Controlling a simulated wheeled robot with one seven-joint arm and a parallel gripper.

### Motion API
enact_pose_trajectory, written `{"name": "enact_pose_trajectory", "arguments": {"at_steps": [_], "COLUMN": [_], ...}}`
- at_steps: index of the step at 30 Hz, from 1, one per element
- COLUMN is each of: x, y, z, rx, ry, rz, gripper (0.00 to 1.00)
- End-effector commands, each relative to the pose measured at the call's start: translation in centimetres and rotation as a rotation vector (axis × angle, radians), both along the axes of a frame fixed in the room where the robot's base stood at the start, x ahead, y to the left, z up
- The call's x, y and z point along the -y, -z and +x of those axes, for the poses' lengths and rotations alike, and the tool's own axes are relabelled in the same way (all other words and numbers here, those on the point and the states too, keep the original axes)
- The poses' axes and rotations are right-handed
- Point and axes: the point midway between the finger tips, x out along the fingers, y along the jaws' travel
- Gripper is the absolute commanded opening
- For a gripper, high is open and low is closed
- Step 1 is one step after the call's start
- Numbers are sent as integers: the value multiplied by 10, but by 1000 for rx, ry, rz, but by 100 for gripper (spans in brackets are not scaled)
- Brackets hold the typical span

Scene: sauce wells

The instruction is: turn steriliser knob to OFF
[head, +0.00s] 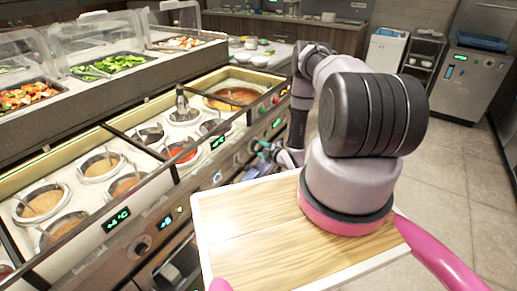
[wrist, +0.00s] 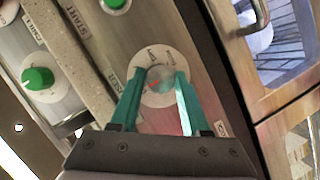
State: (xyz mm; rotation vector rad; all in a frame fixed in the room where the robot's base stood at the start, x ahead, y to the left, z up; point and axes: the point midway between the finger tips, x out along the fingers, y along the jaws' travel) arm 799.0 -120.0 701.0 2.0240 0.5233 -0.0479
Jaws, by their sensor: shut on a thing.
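In the wrist view a clear-grey knob (wrist: 160,76) sits on a round white dial plate with small markings, on a brushed metal panel. A small red mark shows on the knob. Lettering beside the plate is partly hidden, so I cannot read the full label or the knob's exact setting. The teal fingers of my gripper (wrist: 161,80) are on both sides of the knob and shut on it. In the head view my gripper (head: 266,149) reaches the counter's front panel; the knob there is too small to make out clearly.
A green knob (wrist: 38,78) and a green button (wrist: 115,3) are nearby on the panel. A glass door with a metal handle (wrist: 256,18) is at the right. Sauce wells (head: 98,163) line the counter in the head view. Open floor (head: 450,170) lies to the right.

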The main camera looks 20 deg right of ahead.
Motion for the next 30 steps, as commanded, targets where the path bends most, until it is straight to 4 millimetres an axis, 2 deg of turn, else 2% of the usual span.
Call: {"name": "enact_pose_trajectory", "arguments": {"at_steps": [14, 15, 17, 26, 30], "x": [0, 0, 0, 0, 5], "y": [1, 1, 1, 0, -2], "z": [-1, -1, -1, -1, -9], "rx": [8, 8, 8, 8, 7], "ry": [-1, -1, -1, 0, 2], "rz": [-12, -12, -12, -11, -11], "gripper": [0, 54, 76, 76, 76]}}
